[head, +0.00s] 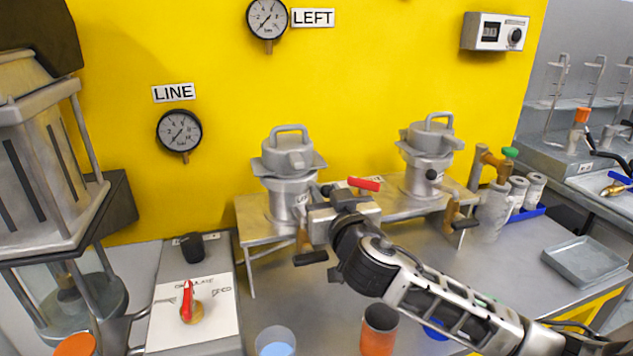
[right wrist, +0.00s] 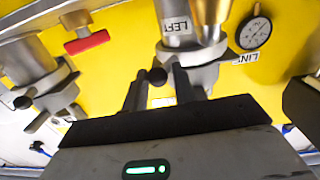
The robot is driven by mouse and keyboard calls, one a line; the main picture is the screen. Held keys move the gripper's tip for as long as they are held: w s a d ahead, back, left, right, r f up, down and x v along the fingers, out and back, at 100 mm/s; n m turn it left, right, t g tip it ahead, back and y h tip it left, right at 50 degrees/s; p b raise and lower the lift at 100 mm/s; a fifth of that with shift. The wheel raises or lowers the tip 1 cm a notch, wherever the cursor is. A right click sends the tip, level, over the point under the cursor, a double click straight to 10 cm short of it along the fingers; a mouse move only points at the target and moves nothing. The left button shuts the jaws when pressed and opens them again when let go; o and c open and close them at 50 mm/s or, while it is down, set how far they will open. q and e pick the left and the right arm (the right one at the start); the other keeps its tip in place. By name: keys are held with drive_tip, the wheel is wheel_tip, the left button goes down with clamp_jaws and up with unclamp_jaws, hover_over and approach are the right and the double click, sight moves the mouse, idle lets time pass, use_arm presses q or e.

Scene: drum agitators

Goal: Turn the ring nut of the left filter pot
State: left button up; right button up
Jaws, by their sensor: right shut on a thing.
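The left filter pot (head: 285,160) is a grey metal pot with a loop handle on its lid, standing on a low metal stand. Its LEFT label shows in the right wrist view (right wrist: 177,27). Its ring nut (right wrist: 190,50) is a grey collar around the pot with a black ball knob (right wrist: 157,76) on a side arm. My right gripper (head: 318,215) is at the pot's right side. In the right wrist view its fingers (right wrist: 157,92) are on both sides of the knob, shut on it. The exact contact is partly hidden. My left gripper is not in view.
A red-handled valve (head: 364,184) sits between the pots, close to my right gripper. The right filter pot (head: 428,150) stands on the same stand (head: 250,225). Cups (head: 379,320) stand at the front. A grey tray (head: 586,262) lies at right. Gauges hang on the yellow wall.

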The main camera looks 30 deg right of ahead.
drive_tip(key=shift+s+a, duration=0.2)
drive_tip(key=shift+a, duration=0.5)
drive_tip(key=shift+c, duration=0.4)
drive_tip(key=shift+a, duration=1.2)
drive_tip(key=shift+c, duration=0.2)
drive_tip(key=shift+w+a, duration=0.15)
drive_tip(key=shift+a, duration=0.75)
